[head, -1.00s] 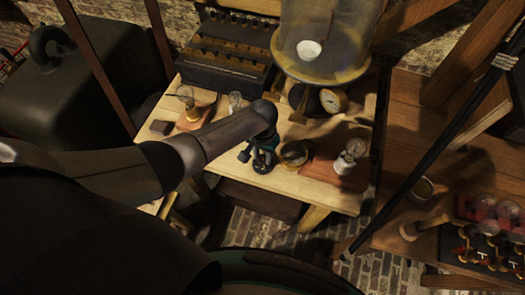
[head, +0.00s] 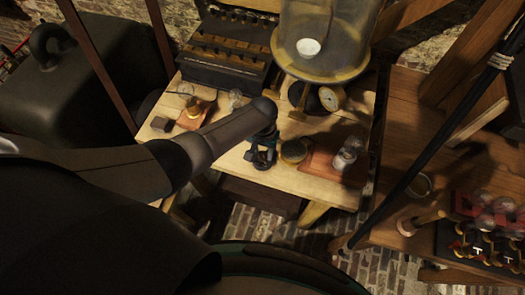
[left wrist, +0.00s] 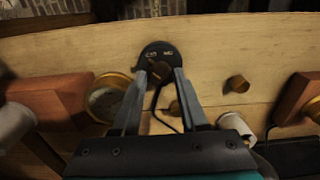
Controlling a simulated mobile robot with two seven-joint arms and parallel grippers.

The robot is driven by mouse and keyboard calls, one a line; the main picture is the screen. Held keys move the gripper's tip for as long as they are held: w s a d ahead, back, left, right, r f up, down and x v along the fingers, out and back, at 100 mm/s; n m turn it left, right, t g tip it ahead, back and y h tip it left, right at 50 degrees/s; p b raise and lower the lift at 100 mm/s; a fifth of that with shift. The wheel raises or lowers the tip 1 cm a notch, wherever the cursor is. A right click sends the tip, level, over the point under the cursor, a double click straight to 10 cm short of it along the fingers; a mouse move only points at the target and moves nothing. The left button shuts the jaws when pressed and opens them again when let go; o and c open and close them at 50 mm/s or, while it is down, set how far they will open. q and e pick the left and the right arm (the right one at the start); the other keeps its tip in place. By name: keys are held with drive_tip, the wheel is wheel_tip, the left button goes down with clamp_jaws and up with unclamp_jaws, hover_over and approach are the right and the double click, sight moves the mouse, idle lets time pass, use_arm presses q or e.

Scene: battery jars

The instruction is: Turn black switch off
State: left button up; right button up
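The black switch (left wrist: 160,52) is a round black disc with pale lettering and a small brown knob in its middle, on the light wooden table. My left gripper (left wrist: 160,76) is open, with one finger on each side of the knob, over the near part of the disc. I cannot tell whether the fingers touch the knob. In the head view my left gripper (head: 262,158) points down at the table's front part and hides most of the switch. My right gripper is in neither view.
A brass round piece (head: 294,150) and a glass bulb on a reddish base (head: 346,152) stand to the right. A glass bell jar (head: 326,35) and a dark slotted box (head: 228,55) stand behind. A wire (left wrist: 160,115) runs near the switch in the wrist view.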

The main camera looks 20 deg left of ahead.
sight(263, 155)
use_arm(q)
drive_tip(key=o, duration=0.3)
drive_tip(key=shift+r, duration=0.45)
wheel_tip(263, 155, up, 14)
drive_tip(key=p, duration=0.4)
drive_tip(key=shift+r, duration=0.2)
